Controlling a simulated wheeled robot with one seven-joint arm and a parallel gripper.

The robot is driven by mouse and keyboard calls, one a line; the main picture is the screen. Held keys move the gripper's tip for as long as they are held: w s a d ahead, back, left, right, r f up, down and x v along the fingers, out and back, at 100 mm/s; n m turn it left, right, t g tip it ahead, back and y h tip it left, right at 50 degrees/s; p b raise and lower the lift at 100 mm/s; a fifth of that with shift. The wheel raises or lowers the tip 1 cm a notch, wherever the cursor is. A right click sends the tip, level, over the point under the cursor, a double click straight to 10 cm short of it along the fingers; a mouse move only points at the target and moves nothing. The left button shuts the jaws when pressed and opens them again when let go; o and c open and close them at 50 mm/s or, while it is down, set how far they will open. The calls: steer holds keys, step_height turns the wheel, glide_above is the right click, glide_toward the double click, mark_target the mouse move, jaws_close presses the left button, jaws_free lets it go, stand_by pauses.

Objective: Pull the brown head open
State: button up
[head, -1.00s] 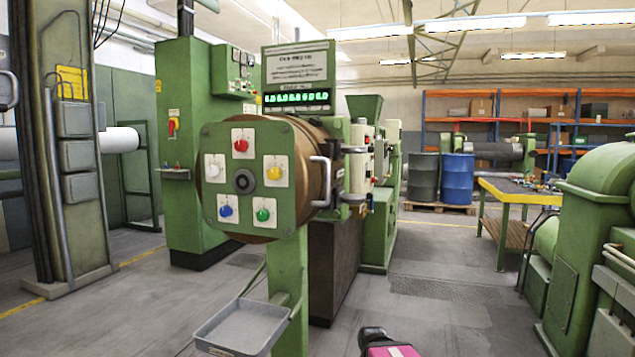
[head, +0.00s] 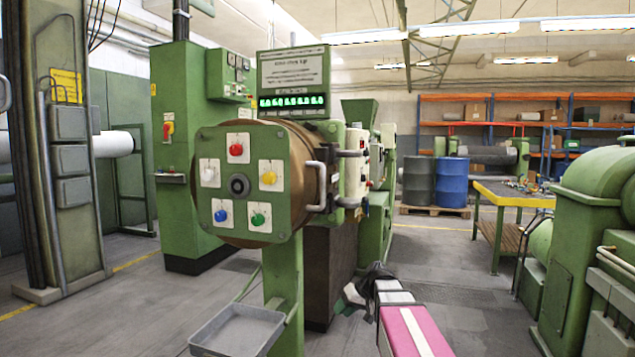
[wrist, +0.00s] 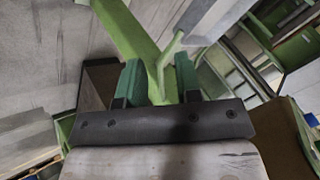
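The brown head (head: 306,148) is a drum with a green front plate (head: 238,188) bearing several coloured buttons, left of centre in the head view. A pale curved handle (head: 321,186) stands on its right side, by the hinges. The head appears closed against the machine behind it. My gripper (wrist: 158,76) has two greenish fingers spread apart in the wrist view, with nothing clearly held. A green post and a thin green rod show beyond and between the fingers. In the head view my arm is low, right of the head; its fingers are hard to make out there.
A grey tray (head: 238,330) sticks out below the head, beside the green support post (head: 284,280). A green machine (head: 585,240) stands at right. A workbench (head: 510,195) and blue barrel (head: 453,181) stand behind. Grey floor (head: 450,270) lies open between.

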steer(key=w+d+r+n+y, duration=0.1)
steer(key=w+r+n+y, duration=0.2)
steer(key=r, duration=1.1)
steer(key=w+r+n+y, duration=0.1)
steer(key=r+n+y, duration=0.35)
steer(key=r, duration=0.95)
steer(key=w+d+r+n+y, duration=0.1)
steer(key=w+r+n+y, duration=0.25)
steer(key=r, duration=1.05)
steer(key=shift+n+t+h, duration=0.3)
steer(key=shift+n, duration=0.1)
steer(key=a, duration=0.7)
steer(key=w+a, duration=0.1)
steer(key=a, duration=0.2)
steer(key=shift+a, duration=0.15)
jaws_close()
